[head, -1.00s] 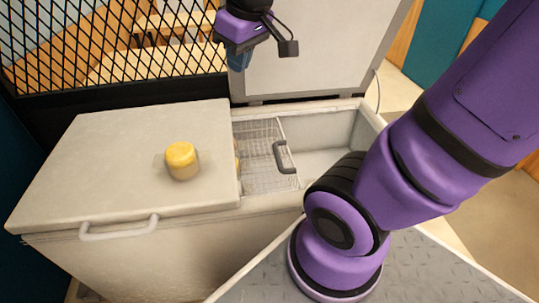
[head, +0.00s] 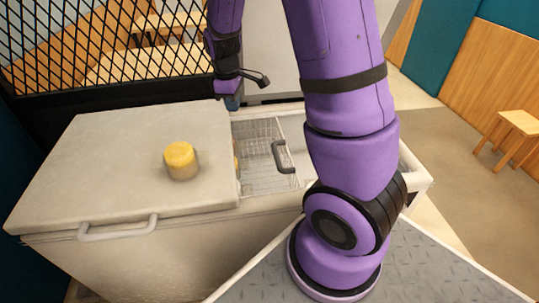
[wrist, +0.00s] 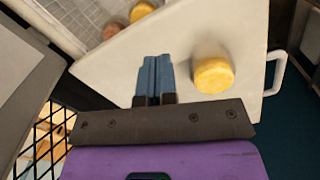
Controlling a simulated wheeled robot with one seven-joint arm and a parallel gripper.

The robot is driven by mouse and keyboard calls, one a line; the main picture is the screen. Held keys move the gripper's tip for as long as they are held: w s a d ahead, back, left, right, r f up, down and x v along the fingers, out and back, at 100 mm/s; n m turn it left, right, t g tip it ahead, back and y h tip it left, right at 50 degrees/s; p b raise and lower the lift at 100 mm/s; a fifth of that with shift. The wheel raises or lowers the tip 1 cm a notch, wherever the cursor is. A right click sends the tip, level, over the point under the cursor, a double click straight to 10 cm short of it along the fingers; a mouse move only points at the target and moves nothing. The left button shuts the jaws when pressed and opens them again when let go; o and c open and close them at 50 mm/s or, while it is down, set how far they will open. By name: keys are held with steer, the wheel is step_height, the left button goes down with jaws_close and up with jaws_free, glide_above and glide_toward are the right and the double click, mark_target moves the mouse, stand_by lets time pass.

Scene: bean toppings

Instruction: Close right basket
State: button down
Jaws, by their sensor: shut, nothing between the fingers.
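The white chest (head: 150,255) has its right lid (head: 268,65) standing open at the back, mostly hidden behind my arm. In the wrist view a grey panel at the left edge appears to be this lid (wrist: 22,75). In the open right half a wire basket (head: 262,165) with a dark grey handle (head: 281,157) shows; the arm covers much of the space to its right. My gripper (head: 232,102) is shut and empty, near the chest's back edge by the hinge side of the opening. Its blue fingers (wrist: 155,75) are together in the wrist view.
The left lid (head: 115,165) is down, with a yellow-topped jar (head: 181,160) on it and a white handle (head: 118,228) at its front. The wrist view shows a yellow-topped item (wrist: 142,11) inside the chest. A black mesh fence (head: 110,45) stands behind. A wooden stool (head: 515,130) is far right.

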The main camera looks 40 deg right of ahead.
steer(key=d+f+n, duration=0.1)
steer(key=d+f, duration=0.3)
steer(key=f, duration=0.4)
steer(key=s+d+f+n+g+h, duration=0.1)
steer(key=d+f, duration=0.3)
steer(key=f, duration=0.5)
steer(key=s+d+f+n+g+h, duration=0.1)
steer(key=d+f, duration=0.3)
steer(key=f, duration=0.5)
steer(key=shift+s+d+f+n, duration=0.15)
steer(key=shift+d+n, duration=0.05)
steer(key=shift+n, duration=0.2)
steer(key=shift+d, duration=0.1)
